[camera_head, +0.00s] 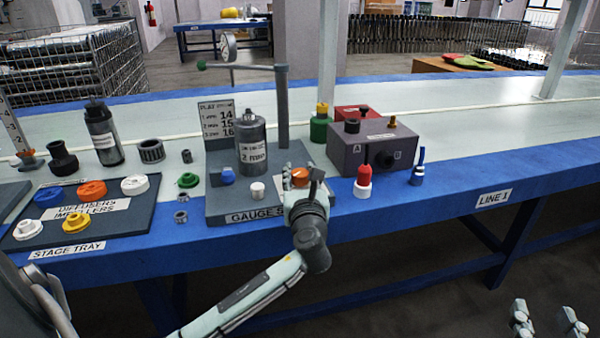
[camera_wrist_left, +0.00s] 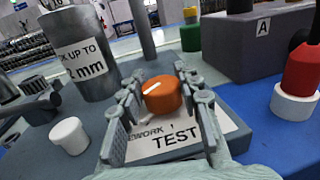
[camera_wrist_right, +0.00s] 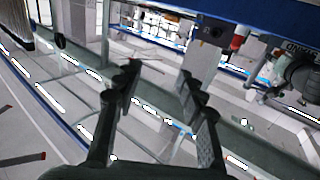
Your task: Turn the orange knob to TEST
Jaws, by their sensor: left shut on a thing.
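The orange knob (camera_head: 300,176) sits on the grey gauge stand near the table's front edge. In the left wrist view the knob (camera_wrist_left: 162,95) has a white pointer line on top, slanting toward the lower left. A white label (camera_wrist_left: 175,138) in front of it reads "TEST" on the right, with a partly hidden "...EWORK" on the left. My left gripper (camera_wrist_left: 158,98) is shut on the knob, one finger on each side. My right gripper (camera_head: 545,318) is off the table at the lower right; its fingers (camera_wrist_right: 160,95) are apart and empty.
A grey cylinder marked 2 mm (camera_head: 252,146) and a white cap (camera_head: 257,190) stand left of the knob. A grey box (camera_head: 375,148) and a red-and-white bottle (camera_head: 363,183) stand to the right. The stage tray (camera_head: 130,215) lies farther left.

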